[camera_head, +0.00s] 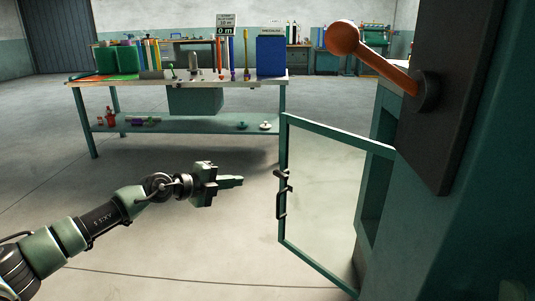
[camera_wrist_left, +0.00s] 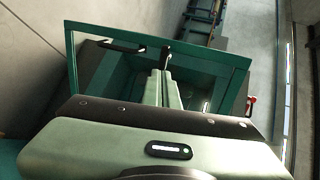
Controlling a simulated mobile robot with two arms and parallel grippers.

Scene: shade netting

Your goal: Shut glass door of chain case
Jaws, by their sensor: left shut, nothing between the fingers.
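The glass door (camera_head: 338,133) of the chain case (camera_head: 379,180) stands open. Its green frame swings out to the left from the case, and the floor shows through the pane. A dark handle (camera_head: 281,205) and a latch (camera_head: 283,175) sit on its free edge. My left gripper (camera_head: 240,181) is shut and empty, a little left of that edge, with its fingers pointing right toward it. In the left wrist view, the shut fingers (camera_wrist_left: 160,74) point at the green door frame (camera_wrist_left: 222,58), close to a dark fitting on it. My right gripper is not in view.
A large dark panel with an orange ball-ended lever (camera_head: 342,38) stands at the upper right. A green workbench (camera_head: 180,83) with bottles, rods and a blue box stands behind. The floor between bench and door is clear.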

